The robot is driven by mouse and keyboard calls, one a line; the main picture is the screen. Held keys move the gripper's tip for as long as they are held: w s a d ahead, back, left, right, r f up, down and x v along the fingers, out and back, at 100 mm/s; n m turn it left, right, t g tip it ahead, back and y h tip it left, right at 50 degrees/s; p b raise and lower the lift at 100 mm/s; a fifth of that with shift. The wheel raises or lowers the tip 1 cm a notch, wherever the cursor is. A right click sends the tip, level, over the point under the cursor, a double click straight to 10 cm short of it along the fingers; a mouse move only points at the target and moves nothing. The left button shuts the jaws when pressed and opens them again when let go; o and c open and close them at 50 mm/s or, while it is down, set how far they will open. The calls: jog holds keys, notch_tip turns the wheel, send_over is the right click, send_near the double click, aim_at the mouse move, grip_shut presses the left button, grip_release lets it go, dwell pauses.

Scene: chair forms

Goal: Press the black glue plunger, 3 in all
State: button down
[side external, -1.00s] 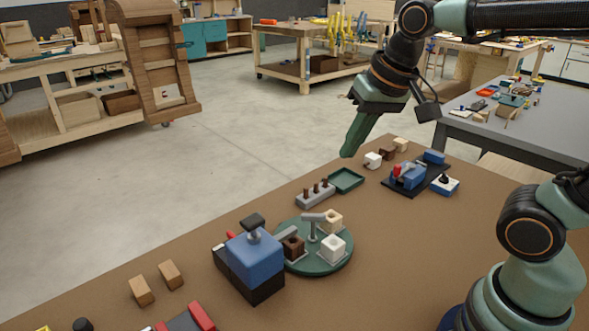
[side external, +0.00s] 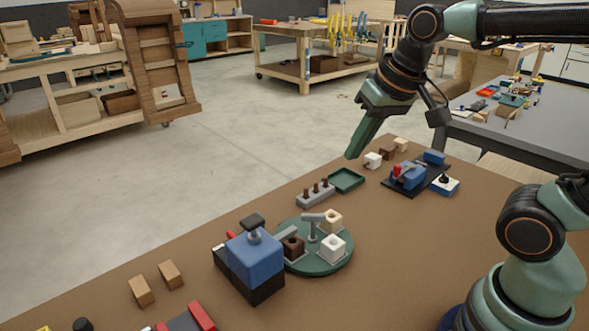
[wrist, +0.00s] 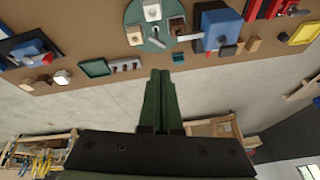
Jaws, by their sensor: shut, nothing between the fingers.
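A blue block on a black base (side external: 256,265) stands near the front of the brown table, with a dark plunger-like cap (side external: 252,221) on a short grey stem on top. The cap looks raised. The blue block also shows at the upper right of the wrist view (wrist: 217,28). My gripper (side external: 351,156) is shut and empty, held above the table's far left edge, well away from the blue block. Its fingers meet in the wrist view (wrist: 160,72). A small white and blue box with a black knob (side external: 445,180) stands at the far right.
A green turntable (side external: 322,266) carrying several holed cubes stands beside the blue block. A grey peg holder (side external: 315,195) and green tray (side external: 346,181) lie behind it. A black-based blue device (side external: 410,177) stands farther back. Brown table surface is clear at centre right.

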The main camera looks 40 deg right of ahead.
jog(key=w+a+r+m+g, duration=0.2)
jog(key=w+a+r+m, duration=0.25)
jog(key=a+m, duration=0.25)
jog(key=m+g, duration=0.3)
jog(key=m, duration=0.5)
send_over(254, 220)
jog(key=shift+w, duration=0.1)
jog(key=shift+f, duration=0.1)
notch_tip(254, 220, down, 14)
